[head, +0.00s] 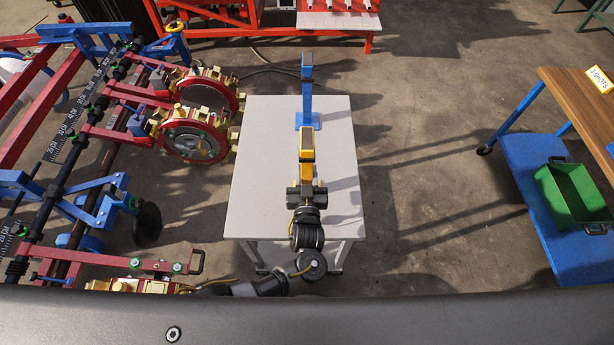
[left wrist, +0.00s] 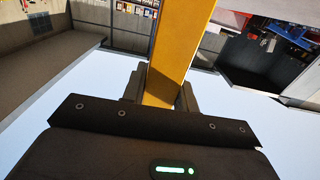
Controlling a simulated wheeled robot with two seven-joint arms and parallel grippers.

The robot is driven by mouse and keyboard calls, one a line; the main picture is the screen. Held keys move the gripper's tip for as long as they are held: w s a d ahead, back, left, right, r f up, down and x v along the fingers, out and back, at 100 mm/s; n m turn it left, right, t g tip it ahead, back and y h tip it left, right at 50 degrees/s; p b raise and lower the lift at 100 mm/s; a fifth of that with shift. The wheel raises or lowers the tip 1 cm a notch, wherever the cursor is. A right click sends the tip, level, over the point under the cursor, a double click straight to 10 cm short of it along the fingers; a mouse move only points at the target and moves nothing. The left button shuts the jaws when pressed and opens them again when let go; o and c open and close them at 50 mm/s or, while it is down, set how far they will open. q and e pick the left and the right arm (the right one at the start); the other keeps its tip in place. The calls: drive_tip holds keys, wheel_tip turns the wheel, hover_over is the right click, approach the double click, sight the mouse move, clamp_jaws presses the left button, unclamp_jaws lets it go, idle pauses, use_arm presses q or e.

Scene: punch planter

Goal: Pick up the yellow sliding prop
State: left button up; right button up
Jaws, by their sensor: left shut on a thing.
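The yellow sliding prop (head: 307,149) is over the white table, in line with my left arm. In the left wrist view it is a long yellow bar (left wrist: 182,40) running up from between the fingers. My left gripper (head: 306,184) is shut on its near end; both dark fingers (left wrist: 161,88) press its sides. A blue upright stand (head: 307,95) with a flat foot stands on the table just beyond the prop. From these views I cannot tell whether the prop touches the table or the stand. My right gripper is not in view.
The white table (head: 255,180) is otherwise clear. To the left is a red and blue machine with toothed wheels (head: 193,137). To the right, a blue cart (head: 535,150) carries a green bin (head: 573,190). A red bench (head: 280,28) stands at the back.

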sight(307, 175)
use_arm(q)
clamp_jaws()
drive_tip(key=shift+r, duration=0.1)
wheel_tip(307, 175, up, 10)
drive_tip(key=shift+f, duration=0.15)
drive_tip(key=shift+w+r, duration=0.2)
drive_tip(key=shift+r, duration=0.2)
wheel_tip(307, 175, down, 8)
drive_tip(key=shift+s+d+r, duration=0.1)
drive_tip(key=shift+s+r, duration=0.05)
drive_tip(key=shift+r, duration=0.05)
drive_tip(key=shift+f, duration=1.3)
